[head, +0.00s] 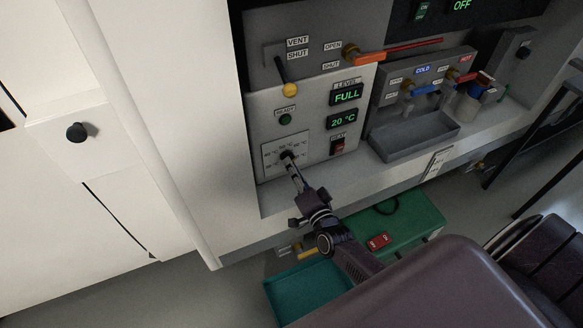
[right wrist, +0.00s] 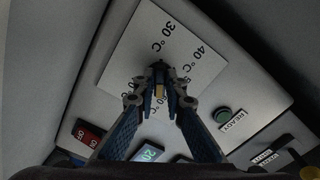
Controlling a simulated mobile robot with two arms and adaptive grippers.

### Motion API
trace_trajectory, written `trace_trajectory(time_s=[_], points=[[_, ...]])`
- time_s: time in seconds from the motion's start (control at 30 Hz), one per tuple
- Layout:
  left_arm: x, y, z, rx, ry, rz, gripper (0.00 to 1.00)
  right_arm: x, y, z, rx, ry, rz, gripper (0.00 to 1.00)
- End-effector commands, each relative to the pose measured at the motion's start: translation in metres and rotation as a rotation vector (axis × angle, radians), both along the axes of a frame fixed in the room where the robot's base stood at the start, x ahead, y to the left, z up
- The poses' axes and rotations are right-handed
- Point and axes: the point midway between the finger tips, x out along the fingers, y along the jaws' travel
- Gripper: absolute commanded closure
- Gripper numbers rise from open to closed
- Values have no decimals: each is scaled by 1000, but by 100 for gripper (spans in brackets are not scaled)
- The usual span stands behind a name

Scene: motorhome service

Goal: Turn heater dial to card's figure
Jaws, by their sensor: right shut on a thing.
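The heater dial (head: 287,155) is a small dark knob on a white plate (head: 269,167) marked with °C figures. In the right wrist view, 30 °C and 40 °C are readable on the plate (right wrist: 145,45). My right gripper (head: 289,163) is shut on the dial; in the right wrist view its fingertips (right wrist: 159,84) meet around the knob and hide most of it, so its pointing direction is unclear. A green display (head: 342,119) reads 20 °C. A white card (head: 437,163) stands at the counter's front edge; its writing is too small to read. My left gripper is out of view.
A red rocker switch (head: 338,149) and a green ready button (head: 285,119) sit near the dial. A yellow-tipped vent lever (head: 290,90) and an orange valve handle (head: 370,58) project above. A grey tray (head: 414,137) is to the right. A green case (head: 408,208) lies below.

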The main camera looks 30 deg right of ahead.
Motion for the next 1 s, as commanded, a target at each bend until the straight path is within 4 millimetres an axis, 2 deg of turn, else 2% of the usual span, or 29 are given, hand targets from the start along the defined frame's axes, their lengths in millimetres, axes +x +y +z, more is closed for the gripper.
trace_trajectory(time_s=[0.5, 0.53, 0.7, 1.0], points=[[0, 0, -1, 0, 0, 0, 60, -1, 0, -2, 21, 4, 0, 100], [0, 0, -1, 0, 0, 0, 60, -1, 0, -2, 21, 4, 1, 88], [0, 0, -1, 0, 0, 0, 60, -1, 0, -1, 21, 2, 0, 72], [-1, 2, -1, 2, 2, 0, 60, -3, 0, -1, 21, 0, 0, 72]])
